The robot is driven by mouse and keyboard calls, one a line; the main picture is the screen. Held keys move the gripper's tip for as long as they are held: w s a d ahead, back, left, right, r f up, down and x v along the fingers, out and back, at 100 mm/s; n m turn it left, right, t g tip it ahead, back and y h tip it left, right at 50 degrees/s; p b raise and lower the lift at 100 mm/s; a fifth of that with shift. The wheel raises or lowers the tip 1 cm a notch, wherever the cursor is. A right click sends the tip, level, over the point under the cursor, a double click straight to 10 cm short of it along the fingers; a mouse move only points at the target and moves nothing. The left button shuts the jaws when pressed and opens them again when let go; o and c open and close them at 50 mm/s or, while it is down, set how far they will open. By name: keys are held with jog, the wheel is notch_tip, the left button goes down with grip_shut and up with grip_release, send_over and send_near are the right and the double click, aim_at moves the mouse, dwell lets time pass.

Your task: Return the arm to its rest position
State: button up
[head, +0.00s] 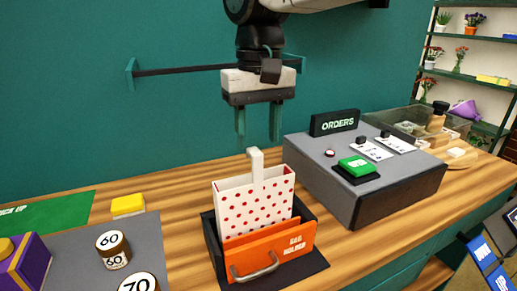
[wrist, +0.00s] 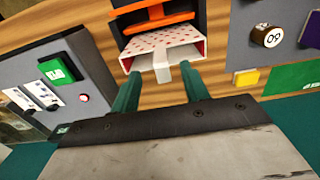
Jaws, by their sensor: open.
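My gripper (head: 258,125) hangs in the air above the counter, its two green fingers pointing down, apart and empty. In the wrist view my gripper (wrist: 168,88) shows its open fingers with nothing between them. The bag also shows in the wrist view (wrist: 157,50).
A grey order station (head: 370,200) with a green button (head: 357,166) stands right of the bag. Round weights (head: 113,249), a yellow block (head: 128,205) and a purple box (head: 28,268) are at left. A wall rail (head: 180,70) runs behind my arm. A clear bin (head: 405,122) sits at back right.

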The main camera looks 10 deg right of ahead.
jog(key=shift+r, duration=0.5)
jog(key=s+d+f+m, duration=0.1)
jog(key=s+d+f, duration=0.5)
jog(key=s+d, duration=0.3)
jog(key=s+d+f+m+t, duration=0.1)
jog(key=s+d+f+m, duration=0.1)
jog(key=s+d+f, duration=0.4)
jog(key=s+d, duration=0.2)
jog(key=d, duration=0.3)
jog(key=shift+s+d+f, duration=0.15)
jog(key=shift+s+f, duration=0.05)
jog(key=shift+s, duration=0.15)
